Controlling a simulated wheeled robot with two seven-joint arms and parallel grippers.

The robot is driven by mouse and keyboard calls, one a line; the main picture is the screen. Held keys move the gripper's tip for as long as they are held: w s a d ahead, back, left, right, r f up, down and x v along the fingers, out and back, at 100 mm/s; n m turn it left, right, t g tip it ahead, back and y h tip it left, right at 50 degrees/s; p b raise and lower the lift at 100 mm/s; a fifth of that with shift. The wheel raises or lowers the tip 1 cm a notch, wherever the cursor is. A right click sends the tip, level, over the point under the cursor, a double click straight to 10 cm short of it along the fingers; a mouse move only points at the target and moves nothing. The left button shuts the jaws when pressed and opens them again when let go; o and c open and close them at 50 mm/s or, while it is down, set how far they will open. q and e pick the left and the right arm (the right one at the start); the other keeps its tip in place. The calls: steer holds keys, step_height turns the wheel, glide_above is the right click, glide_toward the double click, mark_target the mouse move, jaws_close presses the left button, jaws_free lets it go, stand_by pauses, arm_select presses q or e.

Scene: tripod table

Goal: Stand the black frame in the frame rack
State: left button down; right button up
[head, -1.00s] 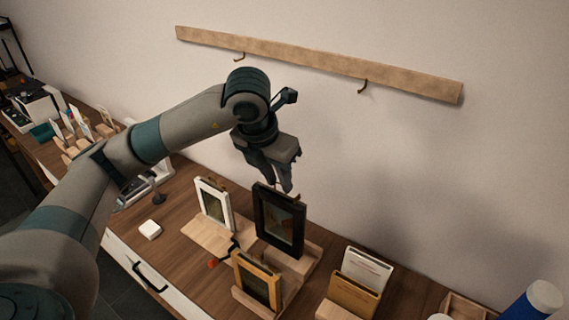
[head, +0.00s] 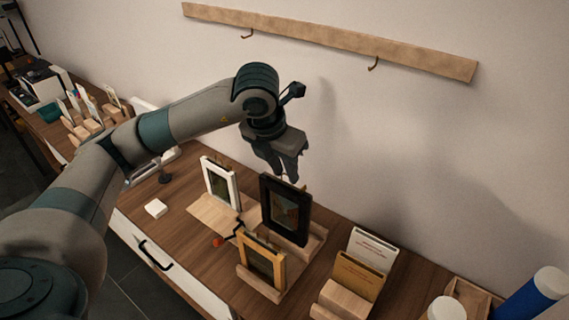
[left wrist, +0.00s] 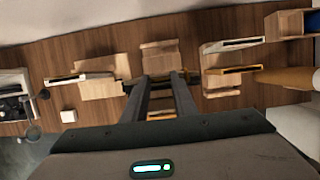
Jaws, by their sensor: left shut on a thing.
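The black frame (head: 286,210) stands nearly upright at the middle of the counter in the head view. My left gripper (head: 288,179) comes from above and is shut on its top edge. The wooden frame rack (head: 318,241) shows behind and to the right of the frame's lower part. It also shows past the fingertips in the left wrist view (left wrist: 160,57). The frame hides part of the rack, so I cannot tell whether its lower edge touches it. In the left wrist view my left fingers (left wrist: 165,76) point at the rack. My right gripper is not in view.
A yellow-framed picture (head: 262,262) stands close in front, and a white-framed picture (head: 220,185) stands to the left. A holder with cards (head: 357,275) is to the right. A white block (head: 155,208) lies left on the counter. A hook rail (head: 330,38) is on the wall.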

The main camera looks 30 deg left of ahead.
mark_target(283, 199)
arm_select(q)
steer(key=shift+f+b, duration=1.05)
steer(key=shift+f, duration=2.15)
steer(key=shift+f+b, duration=2.1)
steer(key=shift+b, duration=0.35)
steer(key=c, duration=1.4)
jaws_free()
steer(key=shift+o, duration=0.2)
steer(key=shift+r, duration=0.1)
